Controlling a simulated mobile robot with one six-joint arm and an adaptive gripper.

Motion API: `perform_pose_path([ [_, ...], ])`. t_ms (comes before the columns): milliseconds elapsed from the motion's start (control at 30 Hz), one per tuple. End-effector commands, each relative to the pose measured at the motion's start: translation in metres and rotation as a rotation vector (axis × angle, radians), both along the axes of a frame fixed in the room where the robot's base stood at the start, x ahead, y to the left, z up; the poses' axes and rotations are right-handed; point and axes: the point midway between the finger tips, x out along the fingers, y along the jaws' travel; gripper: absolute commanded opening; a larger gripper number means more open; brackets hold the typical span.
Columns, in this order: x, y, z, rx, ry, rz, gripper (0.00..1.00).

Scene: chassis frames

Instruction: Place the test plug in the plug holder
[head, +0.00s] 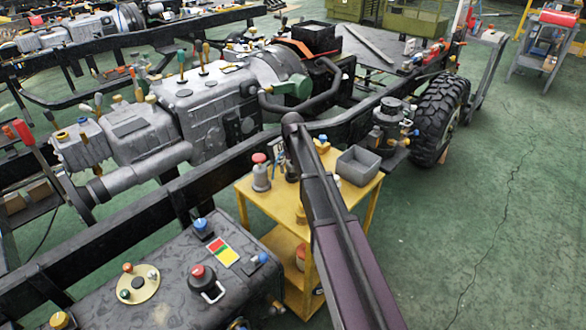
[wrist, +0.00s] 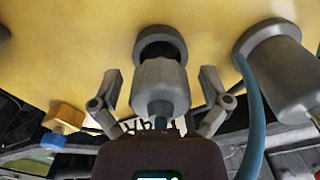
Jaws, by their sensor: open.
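In the wrist view a grey faceted plug with a blue-grey end (wrist: 160,88), apparently the test plug, stands at the middle. It is in front of a grey ring (wrist: 178,38) with a dark opening, apparently the plug holder, on a yellow surface. The plug overlaps the opening; I cannot tell how deep it sits. My gripper (wrist: 160,102) is open, one finger on each side of the plug, with visible gaps. In the head view my arm covers this spot, and the plug and holder cannot be made out.
A grey cylinder (wrist: 285,75) with a blue hose is close on the right in the wrist view. A chassis rail runs behind.

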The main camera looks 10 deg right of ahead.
Motion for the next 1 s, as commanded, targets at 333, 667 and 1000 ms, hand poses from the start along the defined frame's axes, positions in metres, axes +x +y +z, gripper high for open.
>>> perform_pose_path([
  [333,0.000,0.000,0.020,0.000,0.000,0.000,0.96],
  [667,0.000,0.000,0.049,0.000,0.000,0.000,0.96],
  [1000,0.000,0.000,0.077,0.000,0.000,0.000,0.96],
])
